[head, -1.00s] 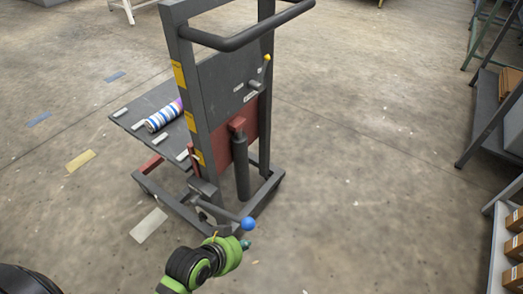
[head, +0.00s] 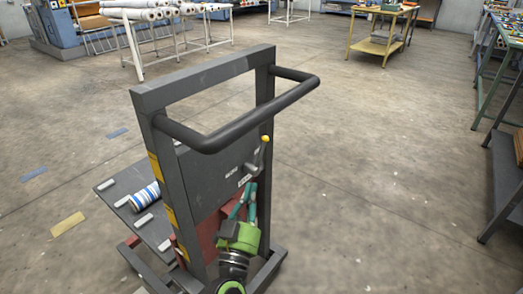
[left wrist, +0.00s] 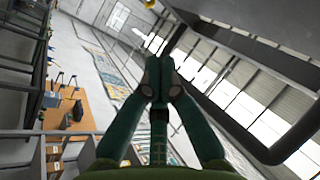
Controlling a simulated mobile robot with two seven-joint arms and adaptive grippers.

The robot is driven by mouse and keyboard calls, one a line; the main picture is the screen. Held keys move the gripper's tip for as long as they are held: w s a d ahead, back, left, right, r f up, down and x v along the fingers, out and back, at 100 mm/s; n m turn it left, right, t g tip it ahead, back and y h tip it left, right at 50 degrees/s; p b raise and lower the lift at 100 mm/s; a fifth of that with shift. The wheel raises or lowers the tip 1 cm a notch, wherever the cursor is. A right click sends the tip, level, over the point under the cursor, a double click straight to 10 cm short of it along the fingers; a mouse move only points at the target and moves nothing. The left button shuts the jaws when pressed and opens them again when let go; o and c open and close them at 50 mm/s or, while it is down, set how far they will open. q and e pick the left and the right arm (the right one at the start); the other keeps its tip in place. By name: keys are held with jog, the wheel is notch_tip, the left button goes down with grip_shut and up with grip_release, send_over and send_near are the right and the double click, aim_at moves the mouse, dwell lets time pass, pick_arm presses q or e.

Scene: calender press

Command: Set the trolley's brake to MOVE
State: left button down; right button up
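The trolley (head: 207,95) is a dark grey upright frame with a push handle (head: 240,125). A small lever with a yellow knob (head: 265,139) is on its back panel, pointing up. Two small white labels (head: 231,174) sit beside the lever; I cannot read them. My left gripper (head: 250,186), green with teal fingers, is just below the lever, in front of the panel. In the left wrist view its fingertips (left wrist: 159,65) come together with nothing visible between them. The yellow knob (left wrist: 150,3) shows at that view's top edge, beyond the fingertips. My right gripper is not in view.
A blue-and-white striped roll (head: 146,196) lies on the trolley's platform (head: 115,193). A rack of white rolls (head: 130,15) and a yellow table (head: 378,46) stand at the back. Dark shelving (head: 503,170) is at the right. The floor between is clear.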

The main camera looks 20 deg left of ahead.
aim_at(259, 157)
pick_arm(q)
jog(key=x, duration=0.3)
jog(key=f+x, duration=0.1)
jog(key=x, duration=0.3)
jog(key=f+b+x, duration=0.1)
jog(key=x, duration=0.2)
jog(key=shift+w+a+r, duration=0.15)
jog(key=shift+w+a, duration=0.1)
jog(key=shift+w, duration=0.35)
jog(key=shift+w+a, duration=0.25)
jog(key=shift+w, duration=0.45)
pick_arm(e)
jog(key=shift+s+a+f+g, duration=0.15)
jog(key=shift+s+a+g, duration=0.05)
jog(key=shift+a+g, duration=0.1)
